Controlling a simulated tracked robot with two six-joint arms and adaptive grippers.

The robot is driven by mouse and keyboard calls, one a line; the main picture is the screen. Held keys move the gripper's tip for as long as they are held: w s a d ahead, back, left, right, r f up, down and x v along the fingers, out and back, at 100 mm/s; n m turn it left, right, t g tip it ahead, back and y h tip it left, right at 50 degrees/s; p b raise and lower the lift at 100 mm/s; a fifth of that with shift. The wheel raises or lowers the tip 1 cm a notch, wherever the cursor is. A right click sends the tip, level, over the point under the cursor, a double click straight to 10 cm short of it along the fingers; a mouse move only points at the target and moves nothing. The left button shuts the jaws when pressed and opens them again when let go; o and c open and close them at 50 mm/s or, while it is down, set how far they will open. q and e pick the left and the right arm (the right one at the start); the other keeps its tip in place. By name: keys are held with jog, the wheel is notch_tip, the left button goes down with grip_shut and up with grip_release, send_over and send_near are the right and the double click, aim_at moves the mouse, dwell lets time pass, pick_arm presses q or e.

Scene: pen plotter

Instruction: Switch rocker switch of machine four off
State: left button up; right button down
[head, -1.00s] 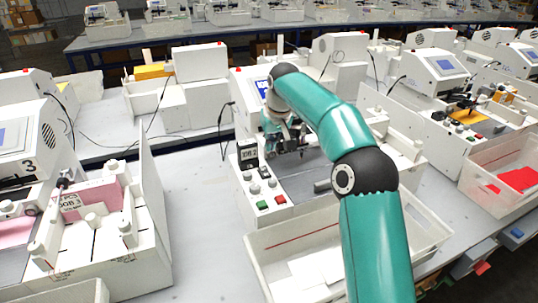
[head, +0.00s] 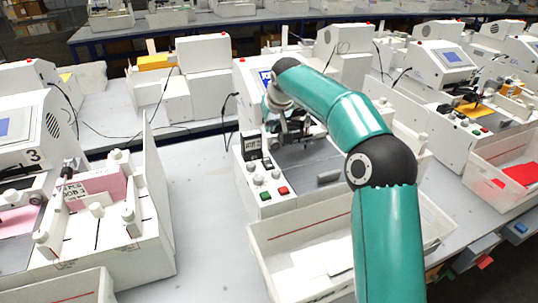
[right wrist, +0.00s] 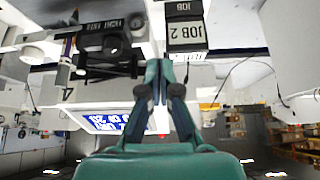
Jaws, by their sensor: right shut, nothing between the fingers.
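The white machine (head: 251,80) in the middle, with a blue-and-white screen, stands under my right arm; its number is hidden, so I cannot tell if it is machine four. Its front panel (head: 262,182) carries pale knobs, a green button and a red button. I cannot make out a rocker switch. My right gripper (head: 292,128) is over this machine, behind the panel and right of the small black-and-white JOB 2 block (head: 252,147). In the right wrist view the shut, empty fingers (right wrist: 160,72) point toward the machine, beside the JOB 2 block (right wrist: 187,32). My left gripper is out of view.
A white open bin (head: 300,235) sits in front of the middle machine. Another machine (head: 440,62) is at the right. Grey tabletop (head: 205,190) is clear between machines.

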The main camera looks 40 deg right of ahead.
jog(key=s+a+f+t+b, duration=0.2)
jog(key=s+t+b, duration=0.2)
jog(key=s+b, duration=0.3)
jog(key=b, duration=0.5)
jog(key=shift+s+a+f+n+h, duration=0.2)
jog(key=shift+s+a+n+h, duration=0.1)
jog(key=shift+n+h, duration=0.1)
jog(key=p, duration=0.2)
send_over(268, 164)
jog(key=f, duration=0.6)
jog(key=shift+s, duration=0.25)
jog(key=shift+w+f+b, duration=0.2)
jog(key=shift+f+b, duration=0.25)
jog(key=shift+f, duration=0.8)
jog(key=shift+w+f, duration=0.1)
jog(key=shift+f, duration=0.6)
